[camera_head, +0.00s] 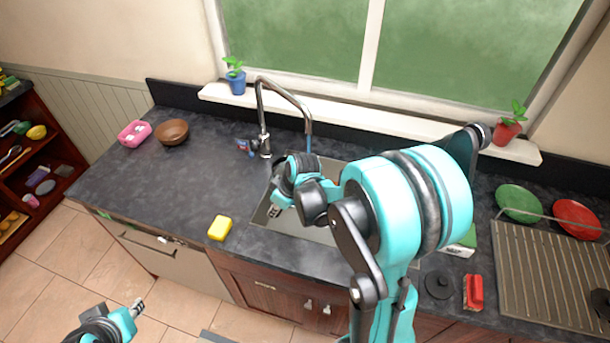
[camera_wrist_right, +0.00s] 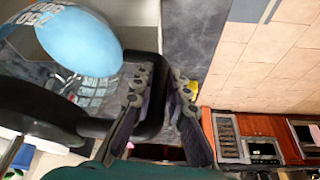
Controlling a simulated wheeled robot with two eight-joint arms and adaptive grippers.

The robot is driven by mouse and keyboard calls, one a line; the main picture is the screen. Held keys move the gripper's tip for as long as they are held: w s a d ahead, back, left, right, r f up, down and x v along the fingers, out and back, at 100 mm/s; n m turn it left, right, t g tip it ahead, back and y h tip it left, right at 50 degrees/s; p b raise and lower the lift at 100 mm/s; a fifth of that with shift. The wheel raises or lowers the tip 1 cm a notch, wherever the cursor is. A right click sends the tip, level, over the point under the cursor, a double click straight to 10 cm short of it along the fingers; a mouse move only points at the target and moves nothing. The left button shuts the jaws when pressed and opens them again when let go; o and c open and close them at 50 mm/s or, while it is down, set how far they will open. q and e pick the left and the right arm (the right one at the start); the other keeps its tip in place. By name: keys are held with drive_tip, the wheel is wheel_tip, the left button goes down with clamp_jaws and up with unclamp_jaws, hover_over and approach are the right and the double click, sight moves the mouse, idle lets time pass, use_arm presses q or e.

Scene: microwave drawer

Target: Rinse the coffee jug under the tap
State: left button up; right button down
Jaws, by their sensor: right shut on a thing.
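The coffee jug shows in the right wrist view as a clear body with white measuring marks and a black handle (camera_wrist_right: 155,108). A light blue round surface (camera_wrist_right: 85,40), which looks like water, fills part of the jug's outline. My right gripper (camera_wrist_right: 158,88) is shut on the handle. In the head view my right gripper (camera_head: 276,208) is over the sink (camera_head: 300,228), and my arm hides the jug. The tap (camera_head: 285,92) arches over the sink, with a blue stream (camera_head: 308,145) below its spout. My left gripper (camera_head: 135,308) is low over the floor, away from the counter; its jaw opening is unclear.
A yellow sponge (camera_head: 220,228) lies left of the sink. A brown bowl (camera_head: 172,132) and pink box (camera_head: 134,134) stand at the far left. A ribbed drainer (camera_head: 550,275), green plate (camera_head: 519,203) and red plate (camera_head: 577,218) are at right. The left counter has free room.

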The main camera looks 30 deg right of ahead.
drive_tip(key=shift+s+a+r+p, duration=0.2)
drive_tip(key=shift+a+r+p, duration=0.2)
drive_tip(key=shift+a+r, duration=0.3)
drive_tip(key=shift+s+a+r+p, duration=0.2)
drive_tip(key=shift+a+r+p, duration=0.2)
drive_tip(key=shift+a+r, duration=0.25)
drive_tip(key=shift+s+a+r+p, duration=0.2)
drive_tip(key=shift+a+r+p, duration=0.25)
drive_tip(key=shift+a, duration=0.4)
